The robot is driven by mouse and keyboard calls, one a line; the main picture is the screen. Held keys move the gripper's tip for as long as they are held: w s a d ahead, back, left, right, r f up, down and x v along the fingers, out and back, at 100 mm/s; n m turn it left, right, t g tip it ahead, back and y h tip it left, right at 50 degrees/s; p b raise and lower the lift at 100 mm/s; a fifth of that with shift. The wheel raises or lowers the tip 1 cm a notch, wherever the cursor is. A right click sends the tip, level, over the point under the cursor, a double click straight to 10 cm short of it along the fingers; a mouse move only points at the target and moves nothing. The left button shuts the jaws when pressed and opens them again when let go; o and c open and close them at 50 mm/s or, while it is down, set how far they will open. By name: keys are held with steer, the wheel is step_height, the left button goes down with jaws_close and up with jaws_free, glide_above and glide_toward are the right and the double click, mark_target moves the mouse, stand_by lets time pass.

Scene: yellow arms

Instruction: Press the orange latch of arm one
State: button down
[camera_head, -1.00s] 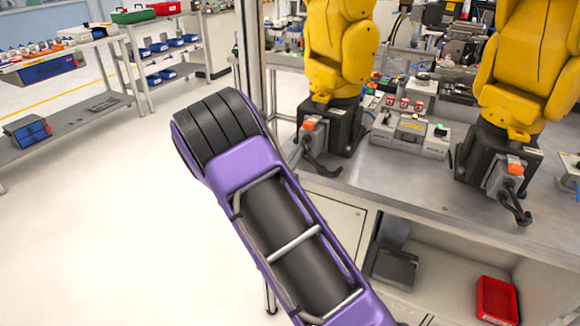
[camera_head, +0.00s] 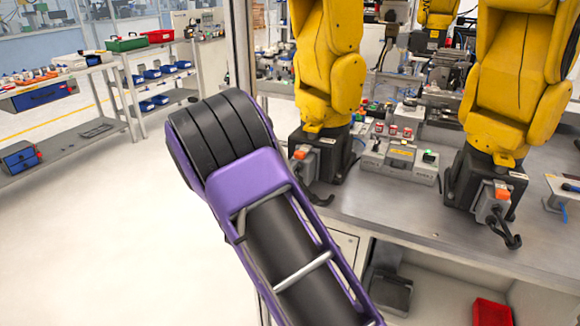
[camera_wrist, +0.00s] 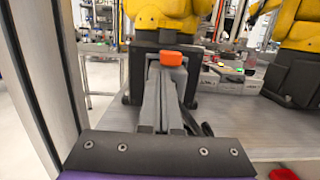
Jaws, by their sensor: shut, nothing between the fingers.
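Two yellow robot arms stand on the grey bench, a left one (camera_head: 328,70) and a right one (camera_head: 518,85). Each black base has a grey connector with an orange latch, the left latch (camera_head: 300,152) and the right latch (camera_head: 501,193). No label tells me which is arm one. In the wrist view, an orange latch (camera_wrist: 171,58) sits on a grey connector straight ahead, below a yellow arm. My gripper (camera_wrist: 163,80) is shut and empty, with its grey fingers pointing toward this latch. I cannot tell whether they touch. In the head view my purple arm hides the gripper.
A metal post (camera_wrist: 48,75) rises close on the left in the wrist view. A grey box with a green button (camera_head: 398,160) stands between the arms. A black cable hangs beside each connector. A red bin (camera_head: 491,312) sits under the bench. The floor at left is clear.

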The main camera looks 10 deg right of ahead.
steer(key=shift+r+g+y+p, duration=0.3)
steer(key=shift+g+p, duration=0.2)
steer(key=shift+p, duration=0.1)
